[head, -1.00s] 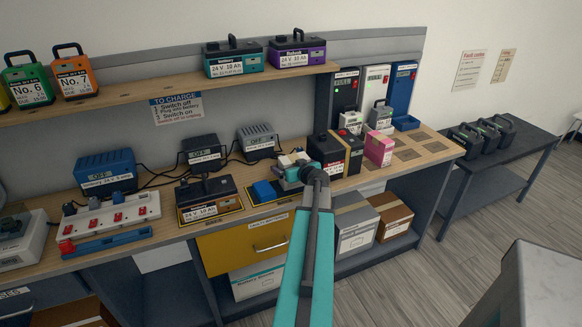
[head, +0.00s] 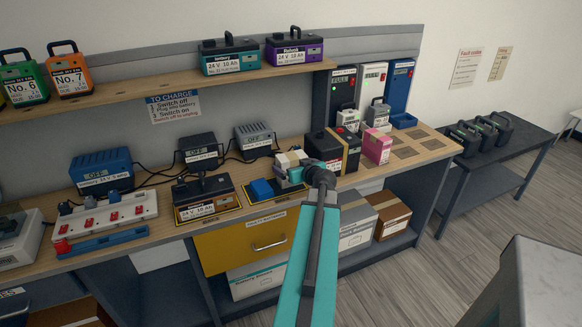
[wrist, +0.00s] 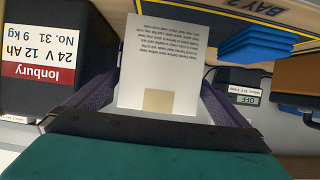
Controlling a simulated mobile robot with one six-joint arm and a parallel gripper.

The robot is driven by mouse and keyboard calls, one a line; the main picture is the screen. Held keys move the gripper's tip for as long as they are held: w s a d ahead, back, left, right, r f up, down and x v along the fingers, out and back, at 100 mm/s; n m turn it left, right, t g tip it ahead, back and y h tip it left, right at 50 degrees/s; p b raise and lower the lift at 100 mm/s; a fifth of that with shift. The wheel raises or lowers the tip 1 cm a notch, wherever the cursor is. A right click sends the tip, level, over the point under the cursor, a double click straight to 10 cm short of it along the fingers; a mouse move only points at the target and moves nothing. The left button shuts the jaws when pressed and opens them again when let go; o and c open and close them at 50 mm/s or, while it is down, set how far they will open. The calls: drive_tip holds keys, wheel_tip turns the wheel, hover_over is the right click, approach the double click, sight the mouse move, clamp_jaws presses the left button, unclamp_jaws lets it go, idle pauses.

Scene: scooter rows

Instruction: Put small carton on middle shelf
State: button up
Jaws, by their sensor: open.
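A small white carton (wrist: 157,62) with printed text and a tan patch lies between the two fingers of my gripper (wrist: 157,98) in the wrist view. The jaws are open around it; contact with the fingers cannot be made out. In the head view my gripper (head: 291,168) is over the worktop, right of a blue block, and the pale, tan-banded carton (head: 287,158) shows there, partly hidden. An upper shelf (head: 130,97), a worktop (head: 225,187) and a lower shelf (head: 345,257) show; which one is the middle shelf is unclear.
A black battery (head: 322,150) and a pink box (head: 377,147) stand right of my gripper. A brown-topped battery (head: 205,194) stands left. Chargers (head: 254,138) line the back. The lower shelf holds a grey-white box (head: 357,222) and a brown carton (head: 392,213).

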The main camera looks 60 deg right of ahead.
drive_tip(key=v, duration=0.6)
drive_tip(key=shift+s, duration=0.15)
drive_tip(key=shift+a, duration=0.1)
idle(0.7)
